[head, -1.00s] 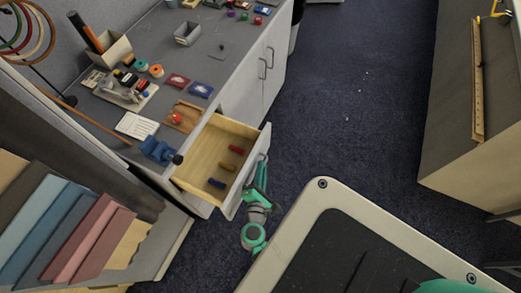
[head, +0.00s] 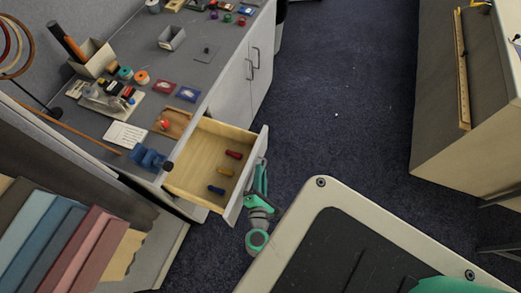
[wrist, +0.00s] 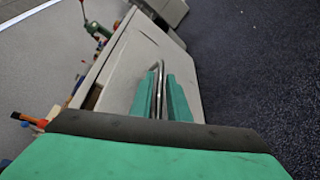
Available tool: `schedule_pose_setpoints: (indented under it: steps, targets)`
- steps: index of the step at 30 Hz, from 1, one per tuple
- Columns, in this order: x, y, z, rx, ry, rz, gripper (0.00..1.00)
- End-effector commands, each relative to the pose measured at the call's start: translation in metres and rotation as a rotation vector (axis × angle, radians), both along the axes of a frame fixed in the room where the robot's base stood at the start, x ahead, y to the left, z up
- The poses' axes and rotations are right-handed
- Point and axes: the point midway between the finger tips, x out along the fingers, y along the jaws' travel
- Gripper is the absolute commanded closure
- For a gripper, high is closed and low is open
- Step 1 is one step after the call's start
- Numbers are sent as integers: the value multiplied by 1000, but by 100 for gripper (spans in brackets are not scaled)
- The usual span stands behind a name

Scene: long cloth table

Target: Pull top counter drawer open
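The top counter drawer (head: 205,172) stands well out from the grey counter (head: 205,62) in the head view. Its light wood inside shows, with a red, a yellow and a blue item lying in it. My gripper (head: 259,178) is at the outer face of the drawer front. In the wrist view the drawer front (wrist: 120,75) fills the middle, and the green fingers of my gripper (wrist: 160,95) stand on both sides of the metal bar handle (wrist: 158,75), closed around it. In the head view the handle is hidden behind the arm.
White cabinet doors (head: 237,85) with bar handles are beyond the drawer. A blue vise (head: 149,158) sits on the counter edge beside it. Carpet (head: 340,110) lies clear to the right, up to another counter (head: 440,110). Coloured sample boards (head: 60,240) stand at lower left.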

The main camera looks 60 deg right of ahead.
Motion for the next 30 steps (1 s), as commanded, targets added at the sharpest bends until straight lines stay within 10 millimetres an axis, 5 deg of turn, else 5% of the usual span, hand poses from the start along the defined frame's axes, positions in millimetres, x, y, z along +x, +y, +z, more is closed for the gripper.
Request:
schedule_pose_setpoints:
  steps: [7,21,30]
  targets:
    - [-6,9,2,-1,1,0,85]
    - [-49,74,19,1,1,-3,85]
    - [-56,90,23,0,-1,4,85]
